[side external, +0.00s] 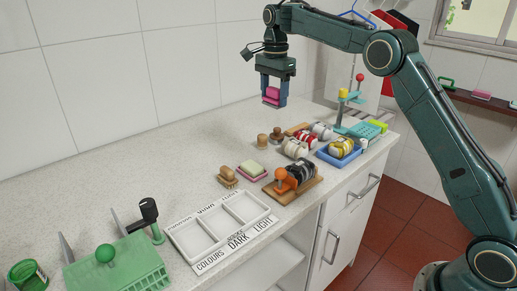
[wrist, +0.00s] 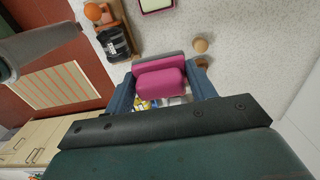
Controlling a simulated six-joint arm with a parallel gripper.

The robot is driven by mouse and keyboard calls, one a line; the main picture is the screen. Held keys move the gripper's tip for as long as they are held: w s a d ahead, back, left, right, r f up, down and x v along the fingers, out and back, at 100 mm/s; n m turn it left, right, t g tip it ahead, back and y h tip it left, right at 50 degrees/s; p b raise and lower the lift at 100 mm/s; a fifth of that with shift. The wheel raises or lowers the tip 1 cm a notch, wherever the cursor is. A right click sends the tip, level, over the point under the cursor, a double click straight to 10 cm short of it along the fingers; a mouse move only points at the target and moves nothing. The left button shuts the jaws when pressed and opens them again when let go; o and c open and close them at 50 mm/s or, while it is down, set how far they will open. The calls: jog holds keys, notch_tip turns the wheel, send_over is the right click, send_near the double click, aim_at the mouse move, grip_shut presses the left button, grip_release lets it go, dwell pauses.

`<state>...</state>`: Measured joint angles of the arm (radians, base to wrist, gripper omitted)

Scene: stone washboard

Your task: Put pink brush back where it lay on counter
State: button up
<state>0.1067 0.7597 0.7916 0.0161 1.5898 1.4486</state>
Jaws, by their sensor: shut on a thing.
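The pink brush (side external: 271,96) is held between the two blue fingers of my gripper (side external: 272,92), well above the counter (side external: 190,150) towards the back wall. In the wrist view the brush (wrist: 160,84) shows a pink body with a dark grey strip along its far side, and my gripper (wrist: 160,84) is shut on it from both sides. The brush touches nothing else. The counter below it is pale and speckled, with a bare strip beside the wall.
Small wooden pieces (side external: 263,141), a pink soap dish (side external: 252,170), a brown brush (side external: 228,177), an orange-knobbed item (side external: 286,180) and a blue tray (side external: 325,156) stand below. A labelled white sorting tray (side external: 196,243) and green rack (side external: 118,268) are at front left.

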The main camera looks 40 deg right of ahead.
jog(key=shift+f, duration=0.1)
send_over(272, 164)
notch_tip(272, 164, down, 16)
jog(key=shift+r, duration=0.25)
dwell(0.3)
jog(key=shift+f, duration=2.15)
jog(key=shift+f, duration=0.15)
jog(key=o, duration=1)
jog(key=shift+c, duration=0.2)
